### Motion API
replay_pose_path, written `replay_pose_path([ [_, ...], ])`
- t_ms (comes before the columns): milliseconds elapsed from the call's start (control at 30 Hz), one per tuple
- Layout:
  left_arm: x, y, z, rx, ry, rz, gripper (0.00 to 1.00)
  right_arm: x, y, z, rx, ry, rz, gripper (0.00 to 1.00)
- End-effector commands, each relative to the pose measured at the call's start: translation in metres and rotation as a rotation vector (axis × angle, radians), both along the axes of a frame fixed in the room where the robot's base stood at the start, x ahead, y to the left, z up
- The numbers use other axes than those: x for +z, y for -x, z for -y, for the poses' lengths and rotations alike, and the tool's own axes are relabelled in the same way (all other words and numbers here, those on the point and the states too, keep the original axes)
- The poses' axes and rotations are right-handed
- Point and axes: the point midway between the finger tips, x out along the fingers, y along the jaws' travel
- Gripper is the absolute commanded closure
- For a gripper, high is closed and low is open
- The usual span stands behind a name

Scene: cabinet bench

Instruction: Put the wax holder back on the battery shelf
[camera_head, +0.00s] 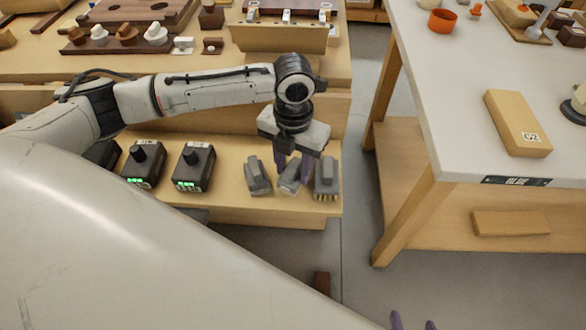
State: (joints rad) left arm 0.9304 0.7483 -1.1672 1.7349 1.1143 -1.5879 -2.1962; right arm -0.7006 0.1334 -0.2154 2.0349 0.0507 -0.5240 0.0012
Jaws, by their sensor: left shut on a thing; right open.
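The battery shelf (222,203) is a light wooden ledge below the bench top. My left gripper (293,171) points down over its right part, with its purple fingers shut on a grey piece (290,185). This piece looks slightly tilted and sits low, at the shelf surface; whether it rests on it I cannot tell. A similar grey block (257,176) stands to its left and another with yellowish contacts (327,180) close to its right. No label shows which one is the wax holder. My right gripper (413,323) shows only purple fingertips, apart and empty, at the bottom edge.
Dark chargers with green lights (143,166) (193,167) stand on the shelf's left part. A wooden box (280,39) is on the bench above. A white table (455,100) with a wooden block (517,122) is at right, with a floor gap between.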

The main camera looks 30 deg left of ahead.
Motion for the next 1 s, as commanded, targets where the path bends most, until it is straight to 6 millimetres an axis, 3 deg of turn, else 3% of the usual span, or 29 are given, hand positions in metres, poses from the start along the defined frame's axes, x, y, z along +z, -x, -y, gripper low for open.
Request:
replay_pose_path([
  [367,-0.004,0.0,0.0,-0.001,0.0,0.002,0.81,0.0,0.002,0.001,0.002,0.002,-0.003,0.47],
  [400,-0.004,0.0,0.0,-0.001,0.0,0.002,0.56,0.0,0.002,0.001,0.001,0.003,-0.003,0.47],
  [733,-0.002,-0.001,0.0,0.0,0.0,0.003,0.55,0.001,-0.002,0.002,0.001,0.003,0.005,0.47],
  [867,0.012,-0.001,0.0,0.001,0.001,0.003,0.55,0.006,-0.003,0.002,0.001,0.004,0.007,0.47],
  [1000,0.041,-0.002,0.0,0.0,0.001,0.005,0.55,0.012,-0.004,0.002,0.001,0.006,0.009,0.47],
])
